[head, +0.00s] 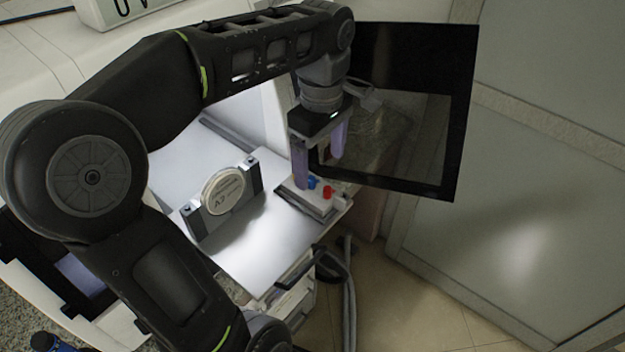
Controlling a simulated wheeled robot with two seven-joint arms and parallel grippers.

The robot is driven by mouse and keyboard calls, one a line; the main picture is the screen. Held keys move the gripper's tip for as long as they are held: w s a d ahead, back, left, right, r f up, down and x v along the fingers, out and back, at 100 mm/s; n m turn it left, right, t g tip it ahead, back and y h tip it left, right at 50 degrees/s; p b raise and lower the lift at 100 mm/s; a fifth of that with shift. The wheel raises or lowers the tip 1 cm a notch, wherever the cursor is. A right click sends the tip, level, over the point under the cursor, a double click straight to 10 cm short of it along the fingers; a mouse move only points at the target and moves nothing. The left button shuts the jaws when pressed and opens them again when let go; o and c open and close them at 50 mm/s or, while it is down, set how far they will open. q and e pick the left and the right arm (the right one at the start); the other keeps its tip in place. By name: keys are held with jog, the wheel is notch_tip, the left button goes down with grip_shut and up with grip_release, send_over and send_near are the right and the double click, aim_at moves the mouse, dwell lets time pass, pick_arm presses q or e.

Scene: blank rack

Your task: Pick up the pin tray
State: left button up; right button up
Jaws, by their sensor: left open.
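A small pale tray (303,204) with a blue pin and a red pin on top, which looks like the pin tray, sits at the right end of a white shelf. My left gripper (320,171) points down over it from behind. Its two purple fingers are apart with nothing between them. The left finger's tip is close to the tray's back edge, beside the blue pin; I cannot tell whether it touches. Part of the tray's back is hidden by that finger. My right gripper is not in view.
A round pale disc (223,190) marked A2 stands in a grey holder left of the tray. A dark glass door (425,110) stands open just right of my left gripper. A grey hose (348,290) hangs below the shelf. The shelf's front (255,255) is clear.

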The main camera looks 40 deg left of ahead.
aim_at(321, 193)
pick_arm(q)
jog(key=shift+s+d+r, duration=0.1)
jog(key=shift+d, duration=0.05)
jog(key=shift+f, duration=1.4)
jog(key=shift+w+f+p, duration=0.2)
jog(key=shift+f+p, duration=0.65)
jog(key=shift+f, duration=1.75)
jog(key=shift+c, duration=0.2)
jog(key=c, duration=1.5)
